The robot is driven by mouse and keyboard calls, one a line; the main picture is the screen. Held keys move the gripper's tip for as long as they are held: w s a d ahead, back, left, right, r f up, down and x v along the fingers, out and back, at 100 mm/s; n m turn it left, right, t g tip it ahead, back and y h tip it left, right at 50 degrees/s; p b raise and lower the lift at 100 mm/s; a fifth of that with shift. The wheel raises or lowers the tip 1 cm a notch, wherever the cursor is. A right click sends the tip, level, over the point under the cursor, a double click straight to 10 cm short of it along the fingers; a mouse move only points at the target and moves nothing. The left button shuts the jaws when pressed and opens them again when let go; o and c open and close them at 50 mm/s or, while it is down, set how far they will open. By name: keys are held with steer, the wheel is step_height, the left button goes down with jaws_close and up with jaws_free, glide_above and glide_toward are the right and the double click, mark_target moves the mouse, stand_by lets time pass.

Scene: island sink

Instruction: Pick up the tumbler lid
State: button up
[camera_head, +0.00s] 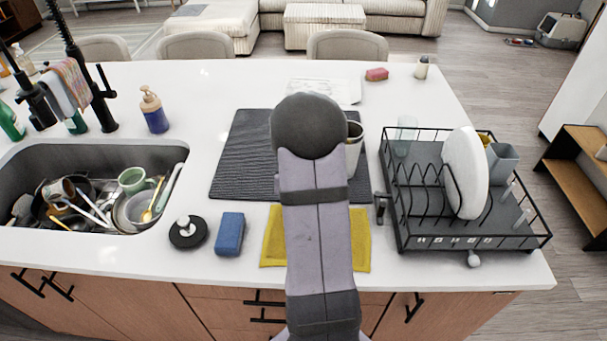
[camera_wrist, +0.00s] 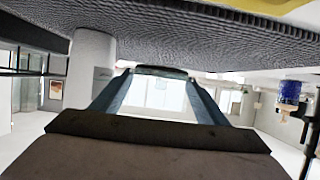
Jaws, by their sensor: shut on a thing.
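In the wrist view, my gripper (camera_wrist: 160,74) has its two fingers on either side of a thin, dark-edged thing that appears to be the tumbler lid (camera_wrist: 160,71). The lid shows only edge-on, at the fingertips. The picture looks upside down, with the dark ribbed mat (camera_wrist: 200,40) across the top. A pale cylinder, seemingly the tumbler (camera_wrist: 92,62), stands at the mat beside the fingers. In the head view, a tumbler (camera_head: 355,142) shows partly behind my arm on the dark mat (camera_head: 240,150). My arm hides the gripper and lid there.
A dish rack (camera_head: 400,238) with a white plate (camera_head: 465,172) stands to the right. A yellow cloth (camera_head: 362,240), blue sponge (camera_head: 229,234) and black round stopper (camera_head: 188,232) lie along the front. The sink (camera_head: 160,152) holds dishes.

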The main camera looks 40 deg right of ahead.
steer(key=shift+r, duration=2.75)
steer(key=shift+w+a+r+p, duration=0.1)
steer(key=shift+a+r+p, duration=0.15)
steer(key=shift+r, duration=0.2)
steer(key=shift+w+a+r+p, duration=0.1)
steer(key=shift+a+r+p, duration=0.05)
steer(key=shift+p, duration=0.35)
steer(key=a+p, duration=0.1)
steer(key=p, duration=0.1)
steer(key=shift+w+a+p, duration=0.1)
steer(key=shift+w+p, duration=0.1)
steer(key=shift+p, duration=0.1)
steer(key=w+d+r+m+g+h+p, duration=0.3)
steer(key=w+d+r+m+g+p, duration=0.25)
steer(key=d+r, duration=0.45)
steer(key=s+d+r+m+g, duration=0.2)
steer(key=s+d+m+g, duration=0.2)
steer(key=s, duration=0.7)
steer(key=m+g, duration=0.2)
steer(key=g, duration=0.1)
steer(key=shift+s+r, duration=0.2)
